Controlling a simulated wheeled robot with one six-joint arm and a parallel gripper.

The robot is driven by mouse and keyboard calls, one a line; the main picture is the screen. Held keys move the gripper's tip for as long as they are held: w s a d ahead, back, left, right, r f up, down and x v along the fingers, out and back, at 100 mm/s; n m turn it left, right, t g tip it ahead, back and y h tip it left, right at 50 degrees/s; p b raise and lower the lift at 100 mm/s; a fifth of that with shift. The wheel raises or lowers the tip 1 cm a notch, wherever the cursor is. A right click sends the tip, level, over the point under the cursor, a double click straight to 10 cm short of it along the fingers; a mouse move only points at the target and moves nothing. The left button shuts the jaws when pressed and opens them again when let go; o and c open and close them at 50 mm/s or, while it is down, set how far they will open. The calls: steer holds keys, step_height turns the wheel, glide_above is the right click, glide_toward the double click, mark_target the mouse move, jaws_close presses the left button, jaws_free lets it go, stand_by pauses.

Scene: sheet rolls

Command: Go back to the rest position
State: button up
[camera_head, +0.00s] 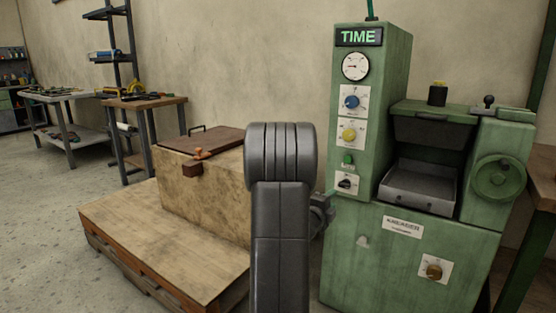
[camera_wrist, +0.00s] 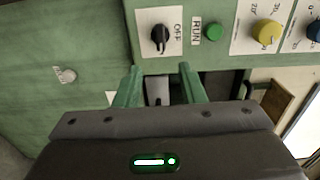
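My arm stands upright in the middle of the head view. My gripper (camera_head: 323,212) shows only in part there, at the right edge of my arm, in front of the green machine (camera_head: 376,230). In the wrist view my gripper (camera_wrist: 160,80) has two green fingers spread apart with a gap between them. I see nothing held between them; a pale part and dark gaps show behind. The machine's black OFF knob (camera_wrist: 160,39) and green RUN button (camera_wrist: 213,32) lie just beyond the fingertips, and I see no contact with them.
A wooden box (camera_head: 205,190) with a brown lid (camera_head: 210,143) stands on a low wooden platform (camera_head: 150,240) at left. Work tables (camera_head: 150,101) with tools stand farther back. Open floor (camera_head: 45,215) lies at far left. A handwheel (camera_head: 498,177) is on the machine's right.

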mark_target(344, 185)
steer(key=b+x, duration=0.2)
steer(key=x, duration=0.9)
steer(key=shift+w+d, duration=0.2)
steer(key=shift+w, duration=0.05)
steer(key=shift+s+a+r+n, duration=0.1)
steer(key=shift+r+n, duration=0.05)
steer(key=shift+n, duration=0.85)
steer(key=n+p, duration=0.3)
steer(key=shift+r+n, duration=0.25)
steer(key=shift+n, duration=0.05)
steer(key=n+p, duration=0.3)
steer(key=shift+n, duration=0.4)
steer(key=shift+a+f+n+p, duration=0.1)
steer(key=shift+n+p, duration=1)
